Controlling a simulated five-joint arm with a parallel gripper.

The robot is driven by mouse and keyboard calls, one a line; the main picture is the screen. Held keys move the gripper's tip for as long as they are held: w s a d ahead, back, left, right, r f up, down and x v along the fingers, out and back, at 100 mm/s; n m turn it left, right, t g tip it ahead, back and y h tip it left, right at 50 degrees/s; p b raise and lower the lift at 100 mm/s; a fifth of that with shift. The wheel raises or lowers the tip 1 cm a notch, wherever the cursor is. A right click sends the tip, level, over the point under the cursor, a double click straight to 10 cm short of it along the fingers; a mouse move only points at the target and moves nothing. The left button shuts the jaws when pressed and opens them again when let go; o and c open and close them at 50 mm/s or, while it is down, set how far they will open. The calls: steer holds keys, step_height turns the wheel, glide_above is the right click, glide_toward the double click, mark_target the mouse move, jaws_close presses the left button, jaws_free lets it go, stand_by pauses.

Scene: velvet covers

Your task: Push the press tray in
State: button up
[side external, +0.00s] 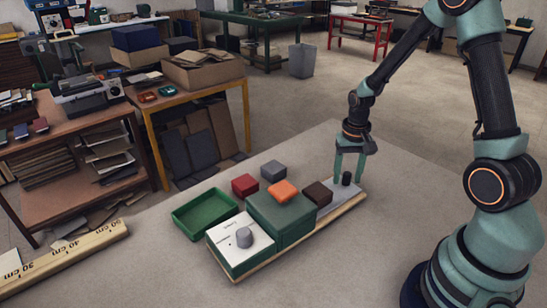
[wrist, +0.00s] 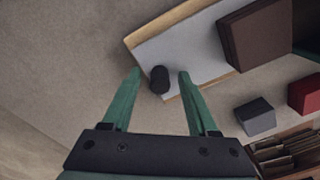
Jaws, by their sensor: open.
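The press is a green box (side external: 280,228) with a white dial panel (side external: 232,246) at its front left. The press tray (side external: 338,205) sticks out to the right of the box; its pale surface and wooden edge also show in the wrist view (wrist: 190,50). A dark brown block (side external: 319,193) lies on the tray close to the box. A short black knob (wrist: 160,79) stands near the tray's outer end. My gripper (wrist: 160,74) is open, with one finger on either side of the knob in the picture. I cannot tell whether either finger touches it.
An orange block (side external: 285,190) lies on the press. A red block (side external: 244,185) and a grey block (side external: 273,171) sit behind it. An open green bin (side external: 205,213) stands at its left. A long ruler (side external: 60,262) lies at lower left. The table right of the tray is clear.

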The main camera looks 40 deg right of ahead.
jaws_close()
stand_by(1.5)
